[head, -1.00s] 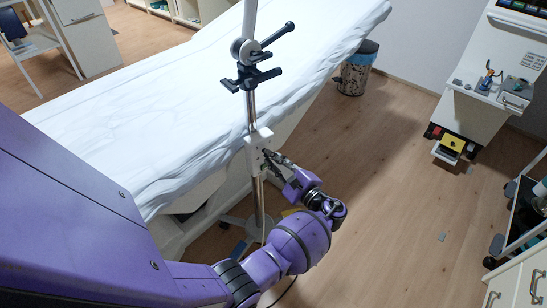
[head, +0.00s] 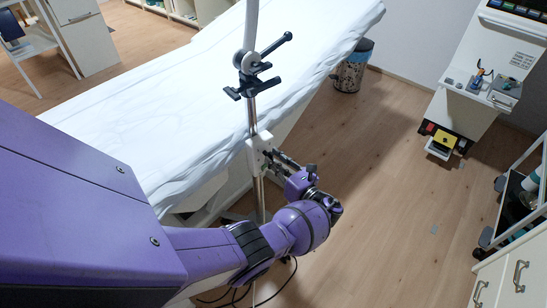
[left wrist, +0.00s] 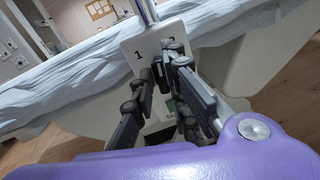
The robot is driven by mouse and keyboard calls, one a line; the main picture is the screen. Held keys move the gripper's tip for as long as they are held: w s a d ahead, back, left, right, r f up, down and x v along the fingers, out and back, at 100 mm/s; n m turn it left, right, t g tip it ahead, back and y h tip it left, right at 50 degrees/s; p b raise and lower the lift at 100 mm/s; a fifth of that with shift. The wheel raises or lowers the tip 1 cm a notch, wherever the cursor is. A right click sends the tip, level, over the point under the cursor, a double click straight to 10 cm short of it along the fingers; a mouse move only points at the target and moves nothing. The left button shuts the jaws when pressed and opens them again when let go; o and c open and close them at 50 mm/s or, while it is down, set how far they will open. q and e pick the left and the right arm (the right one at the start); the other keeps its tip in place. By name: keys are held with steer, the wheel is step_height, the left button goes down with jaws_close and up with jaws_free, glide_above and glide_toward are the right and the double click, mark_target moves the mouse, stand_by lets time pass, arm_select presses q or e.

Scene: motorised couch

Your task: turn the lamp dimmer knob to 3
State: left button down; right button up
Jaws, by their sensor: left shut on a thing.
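The lamp dimmer is a white box (head: 255,153) on the upright metal pole (head: 251,115) beside the couch. In the left wrist view its white face (left wrist: 130,47) carries the printed marks 1 and 2. A dark knob (left wrist: 164,76) shows in part between the fingers; its pointer and any mark 3 are hidden or too small to read. My left gripper (head: 270,154) is at the front of the box, and in the left wrist view its dark fingers (left wrist: 166,74) are closed around the knob. My right gripper is not in view.
The couch (head: 170,110) with a white sheet lies behind the pole. A black jointed clamp (head: 250,75) sits higher on the pole. A waste bin (head: 351,72) stands beyond. A white cabinet (head: 470,95) and a cart (head: 510,205) are at right.

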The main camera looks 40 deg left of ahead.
arm_select(q)
steer(key=m+p, duration=0.1)
steer(key=m, duration=0.3)
steer(key=shift+r, duration=0.1)
steer(key=shift+m, duration=1.5)
steer(key=c, duration=1.7)
jaws_free()
steer(key=shift+c, duration=0.2)
steer(key=shift+d, duration=0.1)
steer(key=v, duration=1.2)
